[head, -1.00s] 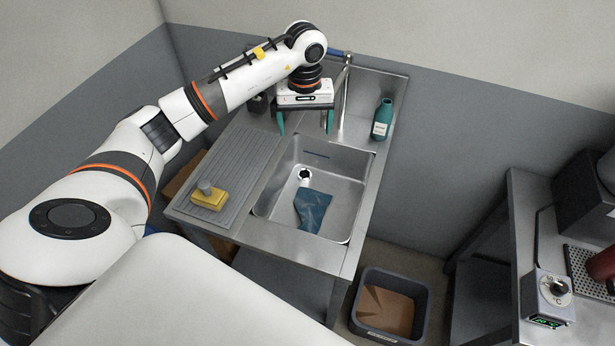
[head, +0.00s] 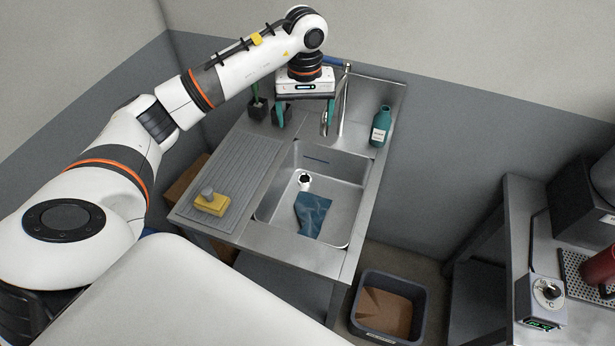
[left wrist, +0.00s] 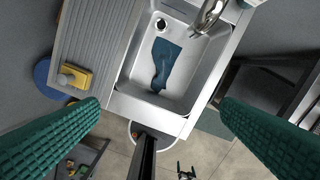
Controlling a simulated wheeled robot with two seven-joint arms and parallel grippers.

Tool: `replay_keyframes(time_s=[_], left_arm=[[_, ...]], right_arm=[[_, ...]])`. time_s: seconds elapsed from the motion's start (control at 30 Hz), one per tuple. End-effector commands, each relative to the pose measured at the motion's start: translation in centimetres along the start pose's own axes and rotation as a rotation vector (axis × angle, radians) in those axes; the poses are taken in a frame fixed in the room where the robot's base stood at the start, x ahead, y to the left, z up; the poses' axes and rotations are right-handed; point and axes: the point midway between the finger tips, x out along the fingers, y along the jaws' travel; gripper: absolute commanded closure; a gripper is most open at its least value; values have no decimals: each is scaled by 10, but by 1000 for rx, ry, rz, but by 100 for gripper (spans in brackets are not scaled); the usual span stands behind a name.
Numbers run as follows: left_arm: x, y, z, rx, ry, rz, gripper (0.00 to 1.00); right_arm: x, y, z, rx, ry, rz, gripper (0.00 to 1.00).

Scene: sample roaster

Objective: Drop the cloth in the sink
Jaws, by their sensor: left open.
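The dark blue cloth (head: 311,214) lies crumpled on the bottom of the steel sink (head: 346,170), near the drain. It also shows in the left wrist view (left wrist: 164,62), flat in the basin and touching no finger. My left gripper (head: 303,122) is open and empty above the back edge of the sink, close to the faucet (head: 341,105). Its two green fingers stand wide apart in the left wrist view (left wrist: 160,132), with nothing between them. My right gripper is not in view.
A yellow sponge or brush (head: 210,203) sits on the ribbed drainboard (head: 228,175) left of the sink. A teal bottle (head: 381,127) stands at the back right corner. A side table (head: 525,215) is at right.

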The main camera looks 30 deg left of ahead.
Motion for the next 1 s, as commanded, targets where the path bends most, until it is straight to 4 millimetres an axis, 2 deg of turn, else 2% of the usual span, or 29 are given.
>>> replay_keyframes(time_s=[0.17, 0.27, 0.4, 0.7, 1.0], left_arm=[[-6, 0, 1, -1, -3, -2, 13], [-19, 0, 1, -1, -5, -3, 13], [-47, 0, 1, 0, -7, -5, 13], [-97, 0, 1, -2, -5, -2, 13], [-119, 0, 0, -1, -1, -1, 13]], right_arm=[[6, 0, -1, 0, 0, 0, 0], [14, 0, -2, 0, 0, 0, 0], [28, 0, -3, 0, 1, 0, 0], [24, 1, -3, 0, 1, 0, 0], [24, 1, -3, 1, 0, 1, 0]])
